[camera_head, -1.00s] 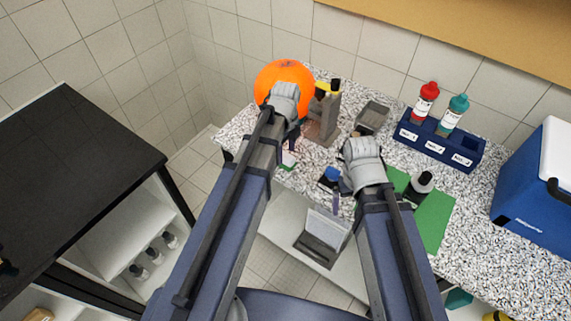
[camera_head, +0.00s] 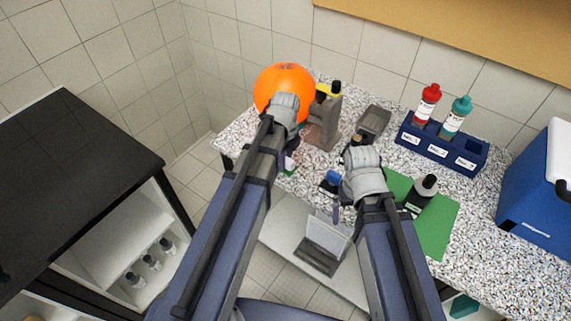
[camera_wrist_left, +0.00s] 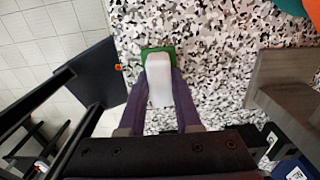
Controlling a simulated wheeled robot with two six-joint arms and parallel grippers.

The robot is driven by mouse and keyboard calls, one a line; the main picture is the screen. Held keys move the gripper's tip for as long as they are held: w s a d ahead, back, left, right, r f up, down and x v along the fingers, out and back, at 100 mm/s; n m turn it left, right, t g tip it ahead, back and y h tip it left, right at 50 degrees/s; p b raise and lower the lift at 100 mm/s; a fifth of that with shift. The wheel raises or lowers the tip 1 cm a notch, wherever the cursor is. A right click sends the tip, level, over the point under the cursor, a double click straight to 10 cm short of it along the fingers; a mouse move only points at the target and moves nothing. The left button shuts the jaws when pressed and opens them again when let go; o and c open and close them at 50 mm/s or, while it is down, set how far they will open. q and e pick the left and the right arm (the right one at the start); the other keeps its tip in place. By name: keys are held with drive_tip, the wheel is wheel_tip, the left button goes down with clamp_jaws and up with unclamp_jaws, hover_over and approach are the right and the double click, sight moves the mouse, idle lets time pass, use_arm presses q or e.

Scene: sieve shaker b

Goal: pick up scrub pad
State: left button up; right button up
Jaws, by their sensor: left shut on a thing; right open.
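The scrub pad, a white block with a green face, shows in the left wrist view (camera_wrist_left: 160,78) between the two purple fingers of my left gripper (camera_wrist_left: 163,90). The fingers are shut on its sides, over the speckled counter. In the head view only a small part of the scrub pad (camera_head: 289,171) shows, beneath my left wrist, at the counter's front edge. Whether it touches the counter is unclear. My right gripper (camera_head: 337,212) is open at the counter's front edge, to the right of the pad, mostly hidden by its own wrist.
A grey stand (camera_head: 324,125) and an orange ball (camera_head: 284,84) are close to my left gripper. A blue bottle rack (camera_head: 440,146), a green mat (camera_head: 437,225) with a dark bottle (camera_head: 421,196), and a blue cooler (camera_head: 540,195) stand to the right.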

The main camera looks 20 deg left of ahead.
use_arm(q)
clamp_jaws()
drive_tip(key=shift+r, duration=0.1)
drive_tip(key=shift+r+p, duration=5.2)
drive_tip(key=shift+p, duration=0.1)
wheel_tip(320, 180, down, 10)
drive_tip(key=b, duration=1)
drive_tip(key=shift+f, duration=0.15)
drive_tip(key=shift+f+b, duration=0.25)
drive_tip(key=shift+b, duration=0.15)
drive_tip(key=o, duration=0.9)
unclamp_jaws()
drive_tip(key=shift+r, duration=0.1)
